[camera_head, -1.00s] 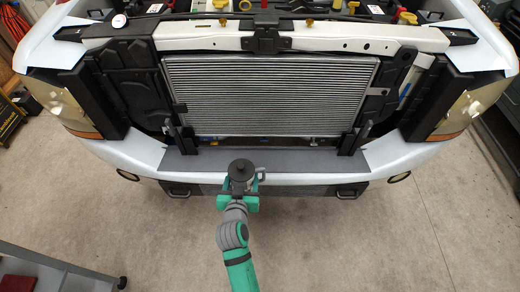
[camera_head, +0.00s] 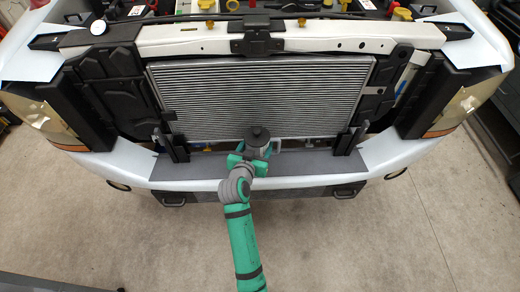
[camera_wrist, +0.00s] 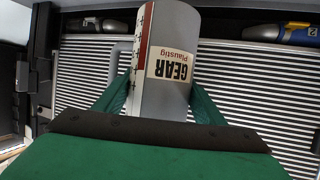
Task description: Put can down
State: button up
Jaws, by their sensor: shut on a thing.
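My gripper (camera_head: 250,158) is shut on a grey can (camera_wrist: 172,75). In the wrist view the can stands between the two green fingers, and its label reads "GEAR Plaustig" upside down with a red stripe beside it. In the head view only the can's dark round top (camera_head: 257,133) and a bit of its side show. The can is over the area where the dark bumper ledge (camera_head: 200,172) meets the lower part of the radiator (camera_head: 260,90). I cannot tell whether its bottom touches anything; that end is hidden by my gripper.
The white front bumper (camera_head: 400,160) curves out at both sides. Black brackets (camera_head: 345,140) stand at the radiator's lower corners. A white crossbar (camera_head: 190,40) runs above the radiator.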

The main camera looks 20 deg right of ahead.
jog(key=w+f, duration=0.1)
jog(key=w+d+f, duration=0.1)
jog(key=f, duration=0.1)
jog(key=shift+w+f, duration=0.1)
jog(key=shift+f, duration=0.05)
jog(key=shift+w+d+f, duration=0.35)
jog(key=shift+d+f, duration=0.05)
jog(key=shift+f, duration=1.7)
jog(key=shift+f, duration=0.2)
jog(key=o, duration=1.5)
jog(key=shift+c, duration=0.2)
